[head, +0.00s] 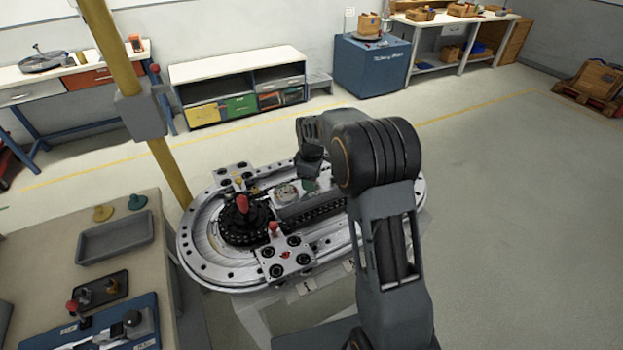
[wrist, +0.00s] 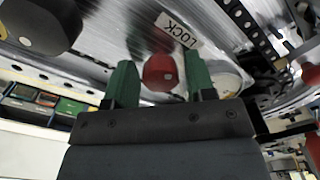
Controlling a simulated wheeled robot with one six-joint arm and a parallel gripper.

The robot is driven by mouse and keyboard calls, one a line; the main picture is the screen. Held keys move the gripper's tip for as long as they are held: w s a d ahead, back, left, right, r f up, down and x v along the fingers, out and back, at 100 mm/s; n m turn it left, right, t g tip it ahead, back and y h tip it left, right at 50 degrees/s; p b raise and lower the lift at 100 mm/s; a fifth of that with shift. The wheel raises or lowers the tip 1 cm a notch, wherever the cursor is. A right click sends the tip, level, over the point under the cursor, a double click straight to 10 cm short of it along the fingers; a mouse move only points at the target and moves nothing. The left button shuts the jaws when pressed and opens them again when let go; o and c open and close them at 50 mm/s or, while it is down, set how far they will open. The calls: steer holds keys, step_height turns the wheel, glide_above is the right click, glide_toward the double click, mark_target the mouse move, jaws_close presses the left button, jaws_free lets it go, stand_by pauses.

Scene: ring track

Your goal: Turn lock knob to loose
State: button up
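The lock knob (wrist: 160,73) is a round red knob in the wrist view, beside a white "LOCK" label (wrist: 178,30) on a metal surface. My gripper (wrist: 159,61) is open, with one green finger to each side of the knob and a visible gap on both sides. I cannot tell how deep the knob sits between the fingers. In the head view my gripper (head: 309,184) is over the middle of the ring track (head: 205,262), partly hidden by my arm. I cannot pick out this knob there.
A red-topped black fixture (head: 242,205) and a small red knob (head: 273,226) stand left of my gripper on the track. A dark rounded part (wrist: 40,25) is at the wrist view's upper left.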

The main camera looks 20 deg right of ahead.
steer(key=shift+o, duration=0.8)
step_height(320, 180, up, 14)
steer(key=shift+b, duration=0.45)
steer(key=shift+f, duration=0.15)
steer(key=s+f+m+t, duration=0.1)
steer(key=s+m, duration=0.4)
steer(key=s, duration=0.7)
steer(key=s+f+m+t, duration=0.1)
steer(key=s+m+t, duration=0.2)
steer(key=s, duration=0.9)
steer(key=shift+s+f+m, duration=0.25)
steer(key=shift+s+m, duration=0.15)
steer(key=shift+m, duration=1.3)
